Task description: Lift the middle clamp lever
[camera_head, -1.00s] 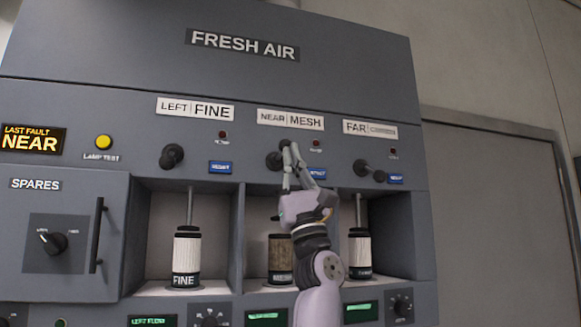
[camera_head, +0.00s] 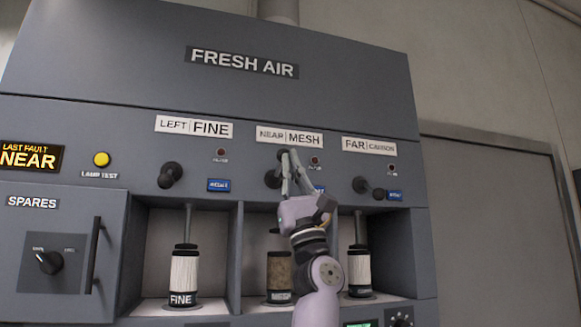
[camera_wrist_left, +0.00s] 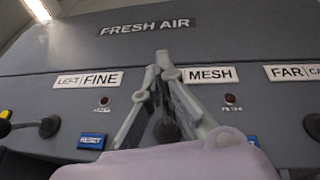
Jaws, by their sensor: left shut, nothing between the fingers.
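The middle clamp lever (camera_head: 272,180) is a dark knobbed lever under the NEAR MESH label (camera_head: 290,137). Part of it is hidden behind my left gripper (camera_head: 288,154), which comes up from below. Its fingers are close together at the tips, with nothing between them, beside the lever's dark upper end. In the left wrist view the gripper (camera_wrist_left: 163,62) overlaps the panel near the MESH label, and a dark round part of the lever (camera_wrist_left: 167,131) shows between the finger bases. I cannot tell whether the fingers touch the lever. My right gripper is not in view.
Similar levers sit at left (camera_head: 170,175) and right (camera_head: 368,188). Below, filter cartridges stand in open bays, among them the FINE one (camera_head: 184,277). A spares door with a vertical handle (camera_head: 93,255) is at left. Blue reset buttons (camera_head: 219,185) sit beside the levers.

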